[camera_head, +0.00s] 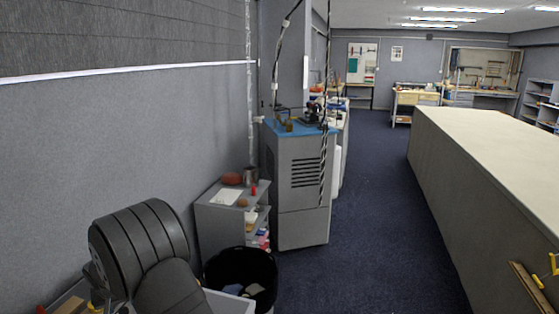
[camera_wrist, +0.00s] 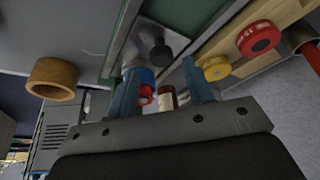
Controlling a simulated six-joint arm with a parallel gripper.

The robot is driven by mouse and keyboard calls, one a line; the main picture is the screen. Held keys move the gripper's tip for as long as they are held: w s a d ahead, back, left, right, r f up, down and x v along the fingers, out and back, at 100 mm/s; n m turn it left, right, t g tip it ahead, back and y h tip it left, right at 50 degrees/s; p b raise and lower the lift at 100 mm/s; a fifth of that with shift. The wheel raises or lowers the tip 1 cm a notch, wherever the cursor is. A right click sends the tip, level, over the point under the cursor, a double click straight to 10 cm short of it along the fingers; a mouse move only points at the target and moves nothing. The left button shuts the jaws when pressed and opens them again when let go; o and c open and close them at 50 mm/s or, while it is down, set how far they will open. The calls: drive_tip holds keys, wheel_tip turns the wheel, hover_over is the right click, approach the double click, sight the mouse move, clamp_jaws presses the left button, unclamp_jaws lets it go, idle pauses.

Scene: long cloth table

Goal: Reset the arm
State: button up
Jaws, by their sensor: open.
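My gripper (camera_wrist: 163,72) shows in the wrist view with its two blue fingers apart and nothing clearly held between them. A brown bottle-like thing (camera_wrist: 167,97) and a small red thing (camera_wrist: 147,95) show in the gap, behind the fingers; their distance is hard to tell. In the head view, dark rounded parts of my arm seem to fill the lower left, and my gripper is out of sight there.
The long table (camera_head: 490,135) runs along the right. A black bin (camera_head: 225,265) and a grey cabinet (camera_head: 303,220) stand left of the open blue floor (camera_head: 385,200). The wrist view shows a tan ring (camera_wrist: 42,90), a red roll (camera_wrist: 259,38) and a yellow roll (camera_wrist: 215,68).

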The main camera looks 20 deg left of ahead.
drive_tip(key=shift+x, duration=1.35)
drive_tip(key=shift+o, duration=0.2)
